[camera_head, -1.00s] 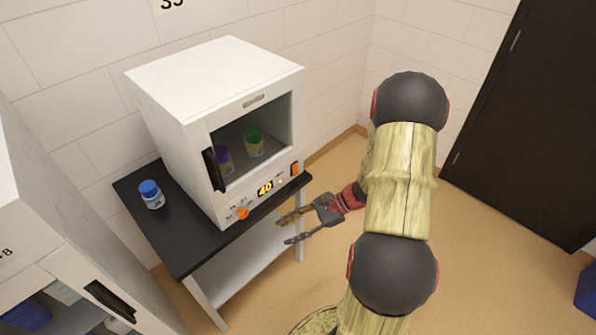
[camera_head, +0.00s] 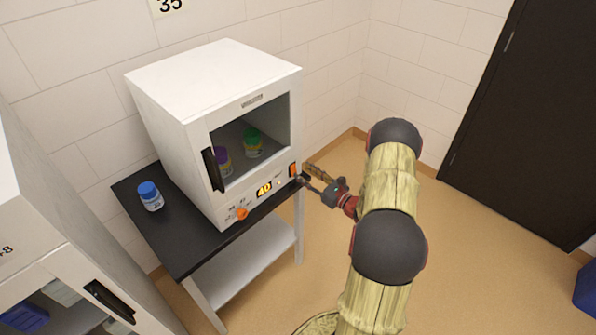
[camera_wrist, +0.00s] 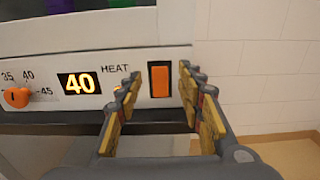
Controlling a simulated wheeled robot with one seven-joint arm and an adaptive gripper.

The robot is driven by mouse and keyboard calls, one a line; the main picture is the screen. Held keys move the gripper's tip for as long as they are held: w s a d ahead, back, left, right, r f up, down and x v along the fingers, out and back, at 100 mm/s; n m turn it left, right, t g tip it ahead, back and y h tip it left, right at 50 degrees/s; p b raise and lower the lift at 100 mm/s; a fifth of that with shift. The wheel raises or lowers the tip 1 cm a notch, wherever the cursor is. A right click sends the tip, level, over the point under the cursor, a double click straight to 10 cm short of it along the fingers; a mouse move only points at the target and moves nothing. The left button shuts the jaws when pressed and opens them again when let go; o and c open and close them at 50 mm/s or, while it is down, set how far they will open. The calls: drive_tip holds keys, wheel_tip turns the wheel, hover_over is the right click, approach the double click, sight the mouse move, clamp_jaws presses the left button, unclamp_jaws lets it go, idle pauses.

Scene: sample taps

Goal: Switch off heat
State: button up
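A white incubator (camera_head: 215,85) stands on a black-topped table against the wall. Its front panel has an orange rocker switch (camera_wrist: 160,82) beside the label HEAT, a lit display (camera_wrist: 79,84) reading 40, and an orange knob (camera_wrist: 17,97) near a scale. The switch also shows in the head view (camera_head: 293,170). My gripper (camera_wrist: 157,95) is open and empty, with its fingers on either side of the switch in the wrist view. In the head view my gripper (camera_head: 305,174) is at the panel's right end. Whether a finger touches the panel I cannot tell.
A blue-capped bottle (camera_head: 150,196) stands on the black table top (camera_head: 185,240). Bottles with purple and green caps (camera_head: 252,142) stand behind the incubator's window. A white cabinet (camera_head: 60,240) is at the left. Open floor (camera_head: 480,260) lies to the right.

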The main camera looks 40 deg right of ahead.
sight(294, 166)
drive_tip(key=shift+w+a+b, duration=0.15)
drive_tip(key=shift+w+b, duration=0.15)
drive_tip(key=shift+w, duration=1.65)
drive_tip(key=shift+c, duration=0.2)
clamp_jaws()
